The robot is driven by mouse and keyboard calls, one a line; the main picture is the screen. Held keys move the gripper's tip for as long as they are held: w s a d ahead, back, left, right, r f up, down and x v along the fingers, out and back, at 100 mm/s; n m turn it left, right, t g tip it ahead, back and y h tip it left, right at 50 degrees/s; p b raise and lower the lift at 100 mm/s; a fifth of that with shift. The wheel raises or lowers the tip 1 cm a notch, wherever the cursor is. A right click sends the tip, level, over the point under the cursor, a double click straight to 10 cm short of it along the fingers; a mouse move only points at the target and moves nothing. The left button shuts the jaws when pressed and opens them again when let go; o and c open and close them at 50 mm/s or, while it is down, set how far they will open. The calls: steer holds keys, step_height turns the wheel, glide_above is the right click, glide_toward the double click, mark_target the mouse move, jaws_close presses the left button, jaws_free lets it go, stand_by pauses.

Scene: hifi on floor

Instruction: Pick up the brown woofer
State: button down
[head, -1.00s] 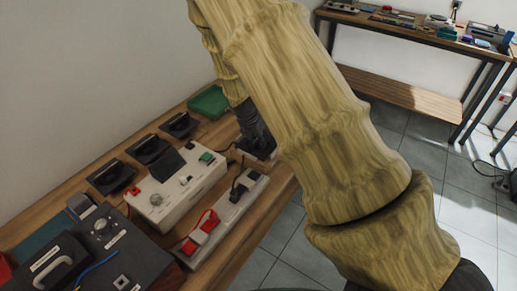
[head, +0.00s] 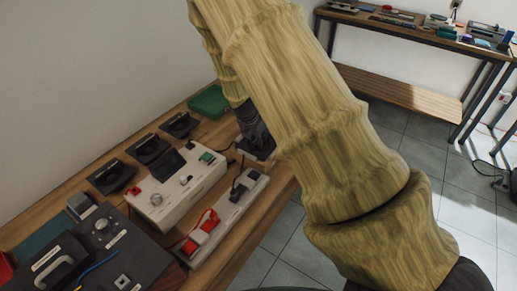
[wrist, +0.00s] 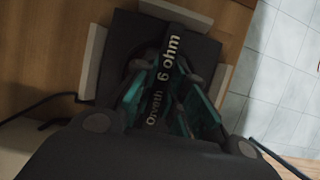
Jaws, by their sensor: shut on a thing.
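My gripper (wrist: 166,100) is shut on the raised bar of a dark woofer, with one teal finger on each side. The woofer (wrist: 200,47) has a dark square plate, and its bar carries white lettering that includes "6 ohm". Its colour looks near black in this light, so I cannot confirm brown. In the head view the woofer (head: 262,152) is at the right edge of the wooden table, under my gripper (head: 250,130), partly hidden by my arm. Pale strips flank the plate in the wrist view. I cannot tell whether the plate is clear of the table.
Several similar dark units (head: 148,148) stand in a row along the wall. A white control box (head: 178,188) and a power strip (head: 225,215) with a red plug are nearby. A green box (head: 208,101) stands at the back. Tiled floor (head: 285,235) is open at right.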

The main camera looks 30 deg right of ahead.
steer(key=shift+w+r, duration=0.1)
stand_by(0.4)
steer(key=shift+r+b, duration=0.95)
steer(key=shift+r, duration=4.15)
